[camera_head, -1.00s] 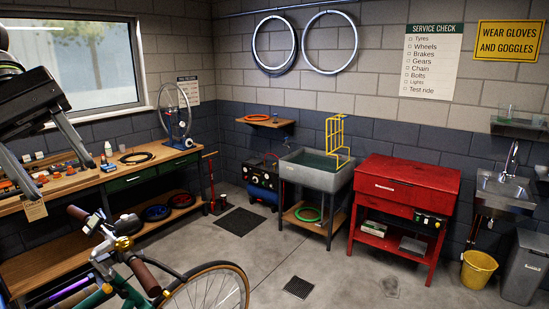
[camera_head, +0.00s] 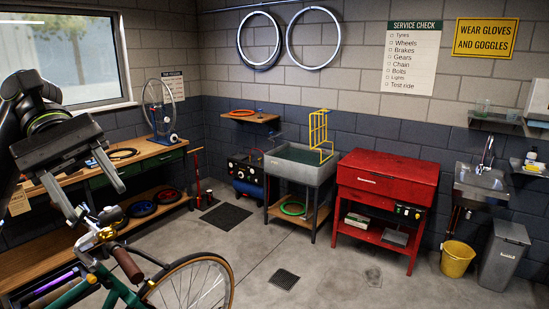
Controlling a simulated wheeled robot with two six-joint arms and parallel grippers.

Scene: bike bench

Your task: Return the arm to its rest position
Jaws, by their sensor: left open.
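My left gripper (camera_head: 97,204) comes in at the left of the head view. Its two fingers are apart, point down and to the right, and nothing shows held between them. The fingertips appear just above the handlebar (camera_head: 122,262) of a green bicycle (camera_head: 65,300) in the picture; I cannot tell whether they touch it. The gripper and arm hide part of the wooden workbench (camera_head: 150,160) behind. My right gripper is not in view.
A wheel in a stand (camera_head: 160,112) is on the workbench. A grey parts washer (camera_head: 296,170), a red cabinet (camera_head: 382,185), a sink (camera_head: 482,184), a yellow bucket (camera_head: 457,259) and a grey bin (camera_head: 504,255) line the wall. The floor in the middle is mostly clear.

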